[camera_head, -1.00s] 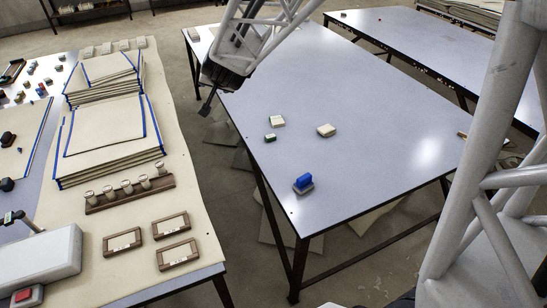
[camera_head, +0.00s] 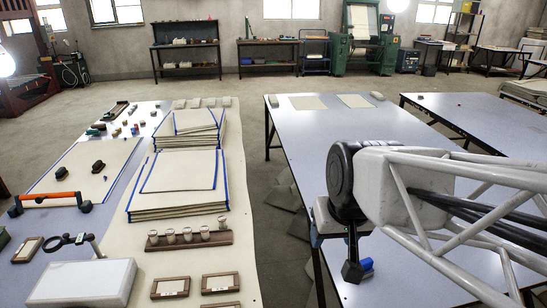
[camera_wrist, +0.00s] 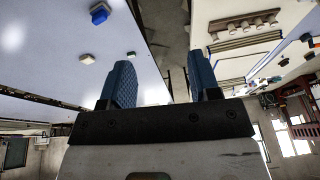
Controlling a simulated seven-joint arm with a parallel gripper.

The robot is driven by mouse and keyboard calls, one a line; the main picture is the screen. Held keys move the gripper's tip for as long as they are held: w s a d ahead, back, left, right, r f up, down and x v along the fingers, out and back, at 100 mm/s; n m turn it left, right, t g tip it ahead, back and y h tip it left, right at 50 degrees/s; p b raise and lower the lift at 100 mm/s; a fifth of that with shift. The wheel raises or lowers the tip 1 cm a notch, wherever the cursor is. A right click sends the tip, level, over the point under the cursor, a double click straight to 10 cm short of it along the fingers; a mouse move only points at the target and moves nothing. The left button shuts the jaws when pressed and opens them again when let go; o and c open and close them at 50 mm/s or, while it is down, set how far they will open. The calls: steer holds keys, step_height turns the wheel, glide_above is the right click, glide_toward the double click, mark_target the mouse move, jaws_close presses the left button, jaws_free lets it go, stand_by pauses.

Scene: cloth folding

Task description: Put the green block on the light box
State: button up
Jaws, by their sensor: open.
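My gripper (camera_wrist: 162,72) is open and empty in the wrist view, its two blue-grey fingers apart. In the head view my arm covers the near part of the middle table, and I cannot make out the fingertips. A pale box (camera_wrist: 87,58) lies on that table in the wrist view, left of the fingers.
A blue block (camera_wrist: 99,13) on a grey base lies on the middle table (camera_head: 330,122). The left table holds cloth stacks (camera_head: 178,185), a rack of spools (camera_head: 188,240) and wooden frames (camera_head: 170,287). A gap separates the two tables.

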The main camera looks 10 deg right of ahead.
steer(key=shift+g+h, duration=0.4)
steer(key=shift+g, duration=0.1)
steer(key=s, duration=0.3)
steer(key=s+d, duration=0.1)
steer(key=shift+s+f, duration=0.2)
steer(key=shift+f, duration=0.05)
steer(key=shift+o, duration=0.4)
